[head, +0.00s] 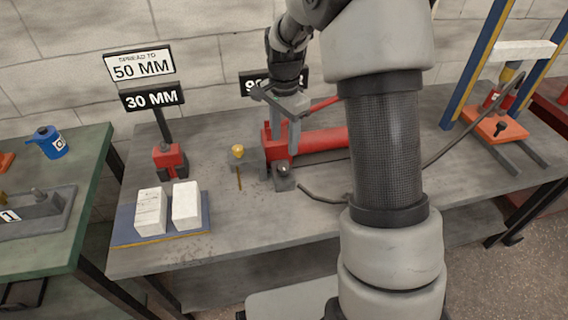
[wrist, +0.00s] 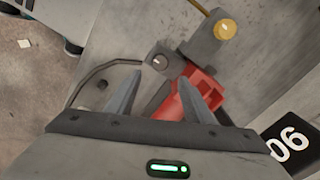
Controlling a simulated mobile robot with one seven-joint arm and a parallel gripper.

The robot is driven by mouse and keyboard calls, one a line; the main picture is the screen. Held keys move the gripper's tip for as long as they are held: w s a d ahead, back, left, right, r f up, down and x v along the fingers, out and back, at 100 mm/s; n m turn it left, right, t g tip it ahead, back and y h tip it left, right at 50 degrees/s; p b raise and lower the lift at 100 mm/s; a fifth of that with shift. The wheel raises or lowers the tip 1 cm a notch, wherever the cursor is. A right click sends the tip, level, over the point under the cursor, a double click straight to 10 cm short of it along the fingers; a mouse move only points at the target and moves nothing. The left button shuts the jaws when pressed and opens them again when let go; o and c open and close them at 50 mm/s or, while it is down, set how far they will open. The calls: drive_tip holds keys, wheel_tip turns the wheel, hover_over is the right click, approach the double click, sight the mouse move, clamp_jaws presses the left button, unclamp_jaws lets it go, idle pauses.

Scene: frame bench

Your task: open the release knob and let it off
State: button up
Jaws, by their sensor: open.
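The red hand pump (head: 325,143) lies on the grey bench, with a grey block at its left end. A small round dark knob (head: 283,170) sits on a grey foot at its front; the wrist view shows a small round knob (wrist: 160,62) on a grey block too. A yellow round knob (head: 237,151) stands at the pump's left and shows in the wrist view (wrist: 225,29). I cannot tell for certain which is the release knob. My gripper (head: 283,143) points down over the pump. In the wrist view its fingers (wrist: 160,76) are apart and empty.
A red jack (head: 170,161) and two white blocks (head: 168,206) on a blue plate (head: 128,231) stand left. Signs rise behind, one reading 30 MM (head: 152,97). A blue-and-yellow press frame (head: 475,65) stands far right.

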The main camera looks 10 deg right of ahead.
sight(284, 166)
wheel_tip(284, 166, down, 9)
drive_tip(key=shift+f+b, duration=0.2)
drive_tip(key=shift+b, duration=0.5)
drive_tip(key=c, duration=1.1)
drive_tip(key=shift+o, duration=0.3)
